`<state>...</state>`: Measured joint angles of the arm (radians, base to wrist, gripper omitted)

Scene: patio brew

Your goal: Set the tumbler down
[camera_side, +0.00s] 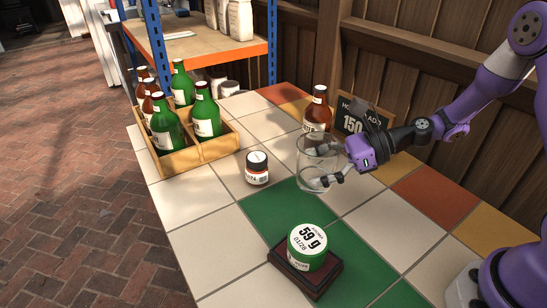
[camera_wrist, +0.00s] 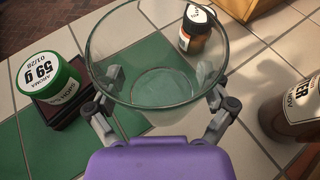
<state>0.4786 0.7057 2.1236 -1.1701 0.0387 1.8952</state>
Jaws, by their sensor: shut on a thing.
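The tumbler (camera_side: 306,160) is a clear, empty glass, upright near the middle of the tiled table in the side view. My gripper (camera_side: 323,166) comes from the right and is shut on it, with a finger on either side of the glass. In the wrist view the tumbler (camera_wrist: 160,85) opens toward the camera between my gripper's fingers (camera_wrist: 160,75). Its base appears over the edge of the green tiles. I cannot tell whether the base touches the table.
A brown bottle (camera_side: 318,112) stands close behind the tumbler, beside a sign (camera_side: 358,113). A small jar (camera_side: 257,172) is to the left. A green tin (camera_side: 306,238) sits on a dark block (camera_side: 319,282) in front. A wooden crate (camera_side: 217,147) holds several bottles. Green tiles (camera_side: 290,205) are partly clear.

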